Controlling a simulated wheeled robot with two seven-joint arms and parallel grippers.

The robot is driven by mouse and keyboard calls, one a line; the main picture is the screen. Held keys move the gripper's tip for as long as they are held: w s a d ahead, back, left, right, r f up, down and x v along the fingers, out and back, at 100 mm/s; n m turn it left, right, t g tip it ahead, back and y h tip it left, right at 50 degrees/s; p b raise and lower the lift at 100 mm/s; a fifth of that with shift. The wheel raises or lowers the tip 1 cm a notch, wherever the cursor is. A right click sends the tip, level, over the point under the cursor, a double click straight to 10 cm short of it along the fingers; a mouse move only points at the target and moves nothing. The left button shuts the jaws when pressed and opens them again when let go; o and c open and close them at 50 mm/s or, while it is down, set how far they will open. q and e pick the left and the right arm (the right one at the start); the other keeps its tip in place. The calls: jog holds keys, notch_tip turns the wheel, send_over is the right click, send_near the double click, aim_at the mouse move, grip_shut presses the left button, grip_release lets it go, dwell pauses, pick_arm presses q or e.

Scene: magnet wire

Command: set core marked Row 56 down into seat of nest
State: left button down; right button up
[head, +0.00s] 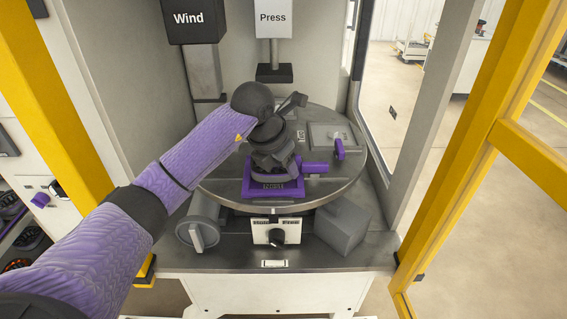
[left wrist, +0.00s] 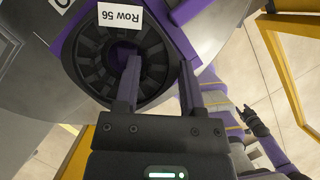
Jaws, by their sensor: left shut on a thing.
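The core marked Row 56 (left wrist: 96,75) is a dark ring with slots around its bore and a white label, seen in the left wrist view. My left gripper (left wrist: 158,68) is shut on its wall, one finger in the bore and the other outside. In the head view the core (head: 272,160) shows partly, below my left gripper (head: 277,142) and over the purple nest (head: 273,189). The nest's purple edge (left wrist: 176,38) shows beside the core. The gripper hides whether the core touches the seat. My right gripper (left wrist: 256,122) seems to show small and dark in the left wrist view.
The nest stands on a round grey turntable (head: 225,190). A purple clamp handle (head: 339,149) is on its right. The Wind head (head: 190,22) and the Press head (head: 273,20) hang behind. A grey block (head: 343,228) and a dial box (head: 276,232) stand in front.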

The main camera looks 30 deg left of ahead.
pick_arm(q)
jog(key=shift+f+b, duration=0.4)
jog(key=shift+f, duration=0.25)
jog(key=shift+c, duration=0.5)
grip_release()
jog(key=shift+d, duration=0.1)
jog(key=p+v, duration=0.4)
jog(key=v, duration=0.1)
jog(key=shift+r+p, duration=0.1)
jog(key=shift+p, duration=0.2)
